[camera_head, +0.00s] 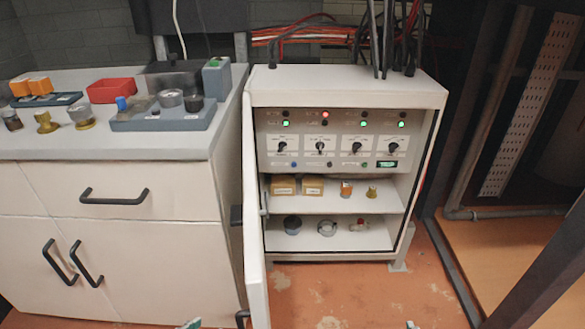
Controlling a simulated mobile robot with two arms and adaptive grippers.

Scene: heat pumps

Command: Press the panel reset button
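The control panel (262,150) is in the upper part of an open white cabinet. It has several dials; above the second dial from the left a red light (325,114) is lit, and green lights (401,124) are lit above the others. Below the dials are small round buttons: a blue one (294,165), a dark reddish one (329,165) and a green one (364,165). Their labels are too small to read, so I cannot tell which is reset. Only small green-white tips, likely my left gripper (192,323) and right gripper (411,325), show at the bottom edge, well below the panel.
The cabinet door (256,260) stands open on the left side, towards me. Shelves under the panel hold small boxes (284,185) and parts. A white counter (110,145) with trays is at left, a dark frame (455,265) at right. The floor in front is clear.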

